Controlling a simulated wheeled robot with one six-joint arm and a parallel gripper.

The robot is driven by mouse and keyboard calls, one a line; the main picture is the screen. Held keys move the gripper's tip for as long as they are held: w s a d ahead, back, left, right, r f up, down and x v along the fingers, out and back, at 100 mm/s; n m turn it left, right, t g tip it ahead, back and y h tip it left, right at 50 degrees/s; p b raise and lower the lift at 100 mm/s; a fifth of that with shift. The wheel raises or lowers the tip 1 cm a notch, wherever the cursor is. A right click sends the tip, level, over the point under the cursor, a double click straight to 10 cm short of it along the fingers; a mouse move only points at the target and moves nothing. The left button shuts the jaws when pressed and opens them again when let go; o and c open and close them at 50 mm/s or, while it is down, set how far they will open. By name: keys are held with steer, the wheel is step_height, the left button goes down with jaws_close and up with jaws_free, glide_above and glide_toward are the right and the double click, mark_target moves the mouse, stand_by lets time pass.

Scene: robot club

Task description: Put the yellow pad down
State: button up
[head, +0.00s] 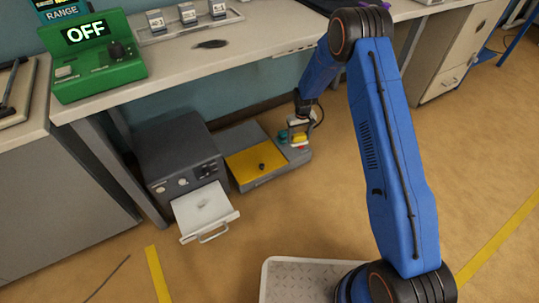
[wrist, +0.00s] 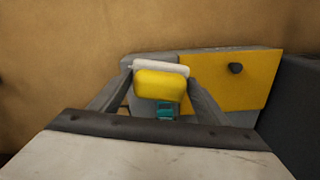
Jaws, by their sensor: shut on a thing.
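The yellow pad (wrist: 161,85) is between the two fingers of my gripper (wrist: 160,88) in the wrist view. My gripper is shut on it. A white edge shows just behind the pad. In the head view my gripper (head: 299,128) reaches down below the bench, over the right end of a low grey unit (head: 262,184) on the floor. The yellow pad (head: 299,138) shows small there. A teal part (wrist: 166,110) shows just below the pad in the wrist view. I cannot tell whether the pad touches the unit.
The unit has a yellow panel (head: 251,165) with a dark knob. A dark grey box (head: 174,147) with an open white drawer (head: 203,207) stands left of it. The bench (head: 270,33) overhangs behind, with a green device (head: 91,58) reading OFF. The floor in front is mostly clear.

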steer(key=w+a+f+n, duration=0.1)
steer(key=a+f+n, duration=0.2)
steer(key=a, duration=1.2)
steer(key=f, duration=1)
steer(key=shift+w+a, duration=0.15)
steer(key=shift+w, duration=0.05)
steer(key=o, duration=1.6)
steer(key=shift+f, duration=0.1)
step_height(320, 180, up, 12)
steer(key=shift+r, duration=0.2)
steer(key=shift+s, duration=0.1)
